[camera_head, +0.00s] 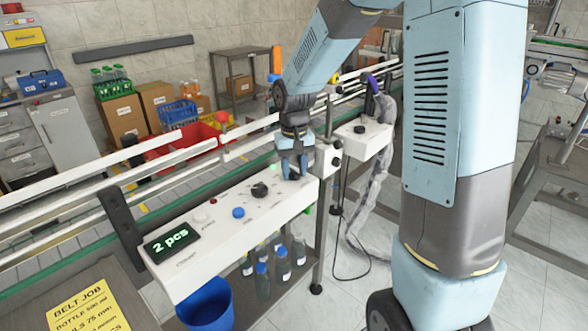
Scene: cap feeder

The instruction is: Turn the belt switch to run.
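A long white control panel (215,237) runs beside the conveyor. It carries a black rotary knob (260,190), a blue button (238,213), a small red light (213,201) and a green display (172,243) reading "2 pcs". The printed labels are too small to read, so I cannot tell which control is the belt switch or its setting. My gripper (294,174) points down over the panel's right end, to the right of the black knob. Its blue fingers look apart. The panel surface directly behind and under them is partly hidden.
The conveyor (75,256) with white rails passes behind the panel. Bottles (263,279) stand on a shelf below, near a blue bucket (207,306). A second white box (361,136) with a black knob and cable stands to the right. A yellow job sheet (88,313) lies front left.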

